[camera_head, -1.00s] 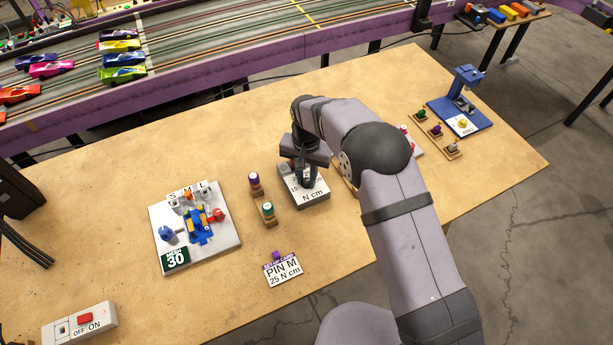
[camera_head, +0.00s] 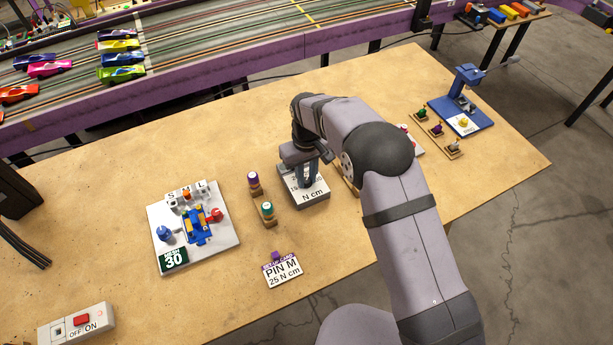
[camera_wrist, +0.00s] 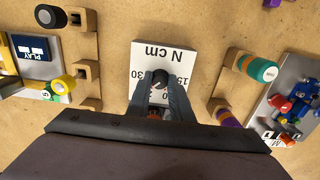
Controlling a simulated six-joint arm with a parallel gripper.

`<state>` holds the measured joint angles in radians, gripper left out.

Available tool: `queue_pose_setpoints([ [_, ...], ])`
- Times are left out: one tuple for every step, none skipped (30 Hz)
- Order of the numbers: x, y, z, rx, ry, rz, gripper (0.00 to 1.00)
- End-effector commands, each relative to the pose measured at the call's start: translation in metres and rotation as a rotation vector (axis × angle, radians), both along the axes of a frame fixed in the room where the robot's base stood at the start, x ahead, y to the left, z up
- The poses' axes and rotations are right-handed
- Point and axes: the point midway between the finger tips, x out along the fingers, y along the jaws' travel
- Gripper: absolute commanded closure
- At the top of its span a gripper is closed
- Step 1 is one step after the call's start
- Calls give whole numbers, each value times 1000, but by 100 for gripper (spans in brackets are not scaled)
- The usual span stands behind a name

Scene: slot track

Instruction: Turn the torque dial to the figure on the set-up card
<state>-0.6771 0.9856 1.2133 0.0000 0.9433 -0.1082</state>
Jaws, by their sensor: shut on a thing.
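The torque dial's grey box with a white top (camera_head: 312,191) stands near the middle of the bench; its face reads "N cm". In the wrist view the white face (camera_wrist: 165,55) appears upside down, with figures partly hidden by the fingers. My gripper (camera_head: 309,181) points down over the box. In the wrist view its fingers are closed on the dark round dial knob (camera_wrist: 160,77). A pale mark shows on the knob, but I cannot tell which figure it points to. The set-up card (camera_head: 282,271) lies nearer the front and reads "PIN M, 25 N cm".
Wooden holders with a purple-capped driver (camera_head: 253,178) and a green-capped driver (camera_head: 267,208) stand left of the box. A white fixture board (camera_head: 227,242) lies farther left. A switch box (camera_head: 77,325) is at front left, a blue press (camera_head: 466,98) at far right.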

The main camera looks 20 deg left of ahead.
Motion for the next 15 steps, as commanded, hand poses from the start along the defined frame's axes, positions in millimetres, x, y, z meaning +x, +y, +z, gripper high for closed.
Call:
queue_pose_setpoints([
  [1,0,1,1,-1,35,100],
  [1,0,1,1,-1,57,100],
  [1,0,1,1,-1,84,100],
  [1,0,1,1,-1,104,100],
  [1,0,1,1,-1,122,100],
  [1,0,1,1,-1,144,100],
  [1,0,1,2,-1,161,100],
  [1,0,1,2,-1,174,100],
  [1,0,1,2,-1,192,100],
  [1,0,1,2,-1,203,100],
  [1,0,1,2,-1,214,100],
  [1,0,1,1,-2,226,100],
  [1,0,1,1,-2,233,100],
  [1,0,1,1,-2,240,100],
  [1,0,1,1,-2,248,100],
])
